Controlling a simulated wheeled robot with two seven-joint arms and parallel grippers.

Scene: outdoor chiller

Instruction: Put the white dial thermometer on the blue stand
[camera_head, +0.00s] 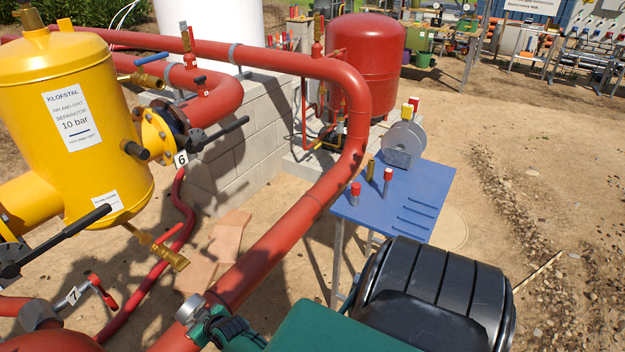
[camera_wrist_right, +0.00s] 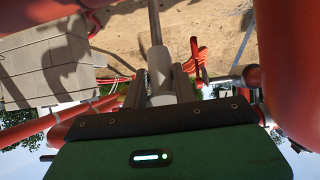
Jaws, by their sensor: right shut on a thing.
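The white dial thermometer (camera_head: 190,309) shows in the head view as a small round dial beside the large red pipe, at the lower middle. My right gripper (camera_head: 212,322) is at it, shut on it. In the right wrist view, the fingers (camera_wrist_right: 163,85) close on a pale cylindrical part of the thermometer (camera_wrist_right: 159,66), with a thin rod running up from it. The blue stand (camera_head: 432,183) is a blue-topped table to the upper right of the gripper, well apart from it. My left gripper is not in view.
The stand carries red-capped posts (camera_head: 387,181), a yellow piece and a grey round device (camera_head: 404,143). Black-handled valves are at left. Open sandy ground (camera_head: 540,150) lies right of the stand.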

